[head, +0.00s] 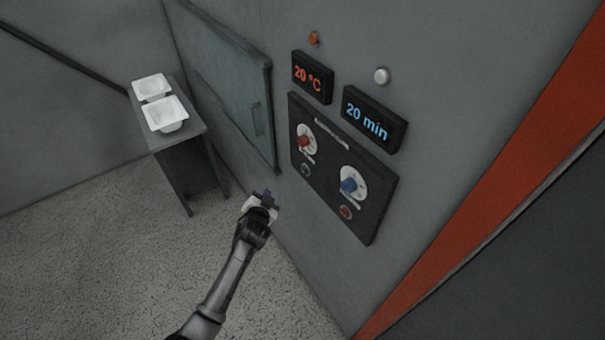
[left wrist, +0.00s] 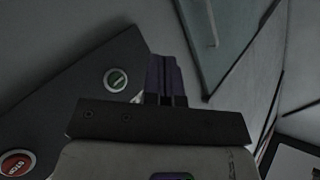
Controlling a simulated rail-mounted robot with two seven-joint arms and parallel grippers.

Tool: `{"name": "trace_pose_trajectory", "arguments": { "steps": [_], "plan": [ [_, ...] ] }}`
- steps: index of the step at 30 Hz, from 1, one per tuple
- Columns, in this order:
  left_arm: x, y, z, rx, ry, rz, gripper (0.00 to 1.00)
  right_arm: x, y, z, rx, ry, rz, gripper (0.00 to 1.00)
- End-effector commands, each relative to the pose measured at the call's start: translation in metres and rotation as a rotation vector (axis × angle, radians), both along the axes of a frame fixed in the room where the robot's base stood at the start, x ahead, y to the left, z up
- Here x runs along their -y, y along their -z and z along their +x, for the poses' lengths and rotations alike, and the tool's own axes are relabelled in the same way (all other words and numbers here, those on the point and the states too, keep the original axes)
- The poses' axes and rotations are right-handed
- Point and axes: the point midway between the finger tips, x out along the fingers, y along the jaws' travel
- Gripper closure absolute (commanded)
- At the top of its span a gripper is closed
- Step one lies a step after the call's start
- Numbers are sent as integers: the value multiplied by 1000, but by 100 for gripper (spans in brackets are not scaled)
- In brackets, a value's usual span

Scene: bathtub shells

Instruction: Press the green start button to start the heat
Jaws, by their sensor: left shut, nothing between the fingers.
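The green start button (head: 306,170) sits at the lower left of the dark control panel (head: 325,188) on the grey wall. It also shows in the left wrist view (left wrist: 116,80) as a green disc in a pale ring. The red stop button (head: 346,212) is at the panel's lower right and at the lower left of the left wrist view (left wrist: 16,163). My left gripper (head: 264,195) is shut and empty, below and left of the green button, apart from it in the head view. In the left wrist view its fingers (left wrist: 166,75) are together, right of the green button. My right gripper is not in view.
A red dial (head: 305,141) and a blue dial (head: 349,185) are on the panel. Displays above read 20 °C (head: 313,77) and 20 min (head: 372,119). A glass door (head: 225,75) is left of the panel. A side table (head: 182,165) bears two white shells (head: 165,114).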

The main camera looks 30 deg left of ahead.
Motion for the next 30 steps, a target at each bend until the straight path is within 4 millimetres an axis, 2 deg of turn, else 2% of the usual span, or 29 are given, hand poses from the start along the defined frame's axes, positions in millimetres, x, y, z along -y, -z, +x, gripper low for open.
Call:
{"name": "trace_pose_trajectory", "arguments": {
  "steps": [3,9,23,30],
  "plan": [
    [5,-12,6,63,46,39,100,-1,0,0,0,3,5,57],
    [10,-21,10,114,84,60,100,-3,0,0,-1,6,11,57],
    [11,-21,12,119,88,61,100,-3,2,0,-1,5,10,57],
    [19,-19,32,119,88,61,100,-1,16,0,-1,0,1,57]
  ]
}}
